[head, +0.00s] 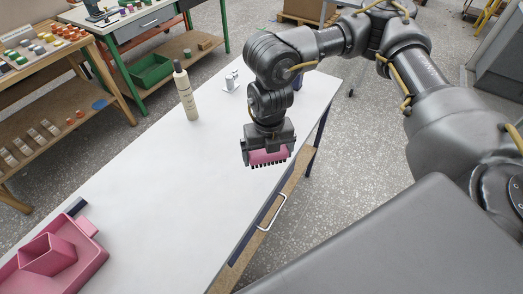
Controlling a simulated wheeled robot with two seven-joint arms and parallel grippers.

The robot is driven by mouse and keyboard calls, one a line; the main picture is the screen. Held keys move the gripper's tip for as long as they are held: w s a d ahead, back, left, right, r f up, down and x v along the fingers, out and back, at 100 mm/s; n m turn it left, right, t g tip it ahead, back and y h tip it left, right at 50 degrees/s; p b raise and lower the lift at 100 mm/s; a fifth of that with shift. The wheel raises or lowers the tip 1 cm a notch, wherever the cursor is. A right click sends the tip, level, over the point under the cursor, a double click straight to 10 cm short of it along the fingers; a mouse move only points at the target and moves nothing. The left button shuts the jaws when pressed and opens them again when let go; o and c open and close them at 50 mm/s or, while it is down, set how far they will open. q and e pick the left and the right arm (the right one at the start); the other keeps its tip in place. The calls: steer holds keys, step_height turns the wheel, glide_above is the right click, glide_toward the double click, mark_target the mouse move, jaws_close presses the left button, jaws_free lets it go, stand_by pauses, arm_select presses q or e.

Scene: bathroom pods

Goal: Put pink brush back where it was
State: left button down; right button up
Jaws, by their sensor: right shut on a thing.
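The pink brush (268,157) is held in my right gripper (268,150), with its dark bristles pointing down. The gripper is shut on it and hangs above the right part of the white table (170,185), near the table's front edge. The gap between the bristles and the tabletop is hard to judge. My left gripper is not in the head view.
A beige bottle (186,92) and a small white item (230,82) stand at the back. The middle is clear.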

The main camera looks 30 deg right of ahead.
steer(key=w+d+f, duration=0.1)
steer(key=w+f, duration=0.2)
steer(key=w, duration=0.1)
steer(key=w+d+f+p, duration=0.1)
steer(key=w+d+f, duration=0.1)
steer(key=w+f, duration=0.1)
steer(key=w+d+f, duration=0.2)
steer(key=w+f, duration=0.1)
steer(key=w, duration=0.2)
steer(key=shift+w+f+p, duration=0.3)
steer(key=shift+w, duration=0.05)
steer(key=shift+w+f, duration=0.2)
steer(key=shift+f, duration=1.55)
steer(key=shift+f, duration=0.1)
steer(key=o, duration=0.6)
steer(key=shift+f, duration=0.1)
